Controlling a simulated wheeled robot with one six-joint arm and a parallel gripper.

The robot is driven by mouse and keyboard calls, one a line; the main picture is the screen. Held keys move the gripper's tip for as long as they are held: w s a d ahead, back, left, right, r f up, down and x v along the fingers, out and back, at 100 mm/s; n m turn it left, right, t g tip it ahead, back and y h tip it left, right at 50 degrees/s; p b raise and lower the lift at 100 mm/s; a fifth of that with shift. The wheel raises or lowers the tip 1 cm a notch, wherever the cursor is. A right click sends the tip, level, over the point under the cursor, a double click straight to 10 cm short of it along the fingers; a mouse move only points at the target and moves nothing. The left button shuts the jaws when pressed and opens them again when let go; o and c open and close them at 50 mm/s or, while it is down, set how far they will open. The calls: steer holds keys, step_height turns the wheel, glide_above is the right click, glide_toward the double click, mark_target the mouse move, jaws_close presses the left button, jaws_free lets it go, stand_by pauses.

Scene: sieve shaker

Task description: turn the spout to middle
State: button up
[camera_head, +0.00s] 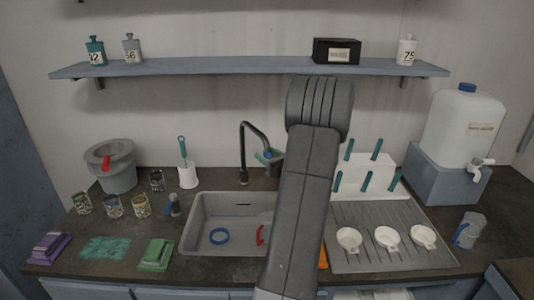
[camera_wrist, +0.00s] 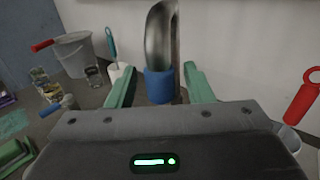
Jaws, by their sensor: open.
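The black spout (camera_head: 256,131) rises from behind the sink (camera_head: 190,222) and arches to the right, its end near my gripper. In the wrist view the metal spout (camera_wrist: 160,35), with a blue band (camera_wrist: 159,86) around its end, stands between the two green fingers. My gripper (camera_wrist: 161,69) is open, with a finger on either side of the band and a gap visible on both sides. In the head view my gripper (camera_head: 269,157) is partly hidden behind my arm.
A brush in a white holder (camera_head: 187,176) stands left of the spout. A white rack (camera_head: 363,174) and a ribbed drainboard (camera_head: 370,220) are at right. A shelf (camera_head: 220,68) spans above.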

steer(key=shift+w+a, duration=0.15)
steer(key=shift+w, duration=0.1)
jaws_close()
